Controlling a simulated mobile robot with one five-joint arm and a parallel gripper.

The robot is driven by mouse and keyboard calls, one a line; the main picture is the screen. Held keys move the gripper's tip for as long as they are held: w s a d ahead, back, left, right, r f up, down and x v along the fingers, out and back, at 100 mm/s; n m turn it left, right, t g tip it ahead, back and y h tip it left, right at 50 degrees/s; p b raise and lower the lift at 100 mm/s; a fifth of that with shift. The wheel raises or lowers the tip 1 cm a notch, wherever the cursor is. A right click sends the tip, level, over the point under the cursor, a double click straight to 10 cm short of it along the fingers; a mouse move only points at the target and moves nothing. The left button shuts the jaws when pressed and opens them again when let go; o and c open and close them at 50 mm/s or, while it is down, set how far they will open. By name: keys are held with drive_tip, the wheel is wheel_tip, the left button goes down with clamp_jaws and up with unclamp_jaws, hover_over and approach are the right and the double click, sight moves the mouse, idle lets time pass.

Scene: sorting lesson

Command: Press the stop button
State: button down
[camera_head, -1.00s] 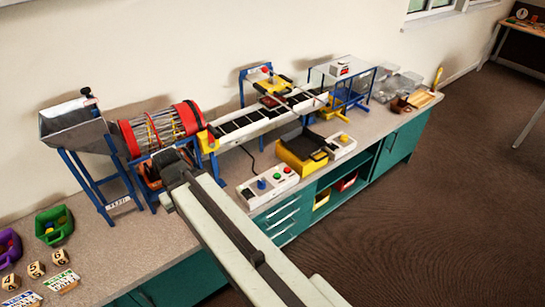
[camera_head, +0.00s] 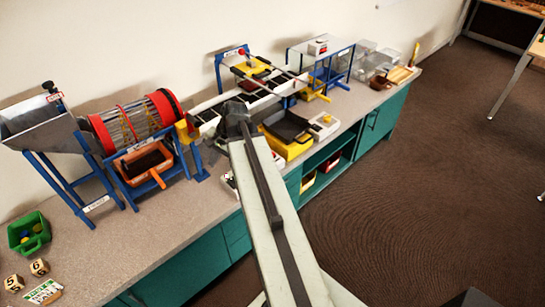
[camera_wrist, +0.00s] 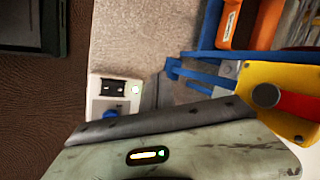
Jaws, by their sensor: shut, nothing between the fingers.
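The white control box (camera_wrist: 100,95) shows in the wrist view, left of centre, with a blue button (camera_wrist: 110,114), a dark switch and a small lit round spot. The rest of the box is hidden behind my gripper. In the head view my arm covers most of the box, and only a bit (camera_head: 230,182) shows to its left. I cannot make out a stop button in either current view. My gripper (camera_head: 236,108) is shut and empty, above the bench near the conveyor's left end; its height over the box is unclear.
A red-rimmed drum (camera_head: 135,125) and a hopper (camera_head: 40,125) stand left of my gripper. The conveyor (camera_head: 207,116) runs behind it. A yellow bin (camera_head: 290,151) and a second white box (camera_head: 323,126) sit to the right.

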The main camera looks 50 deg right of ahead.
drive_tip(key=s+d+m+t, duration=0.25)
drive_tip(key=d+m, duration=0.35)
drive_tip(key=d, duration=0.7)
wheel_tip(320, 180, up, 3)
drive_tip(key=m+t+h+b, duration=0.2)
drive_tip(key=m+t, duration=0.1)
drive_tip(key=m, duration=0.3)
hover_over(274, 154)
drive_tip(key=shift+s, duration=0.15)
drive_tip(key=shift+f, duration=0.1)
wheel_tip(274, 154, down, 9)
drive_tip(key=b, duration=0.8)
drive_tip(key=shift+f+b, duration=0.25)
drive_tip(key=shift+b, duration=0.35)
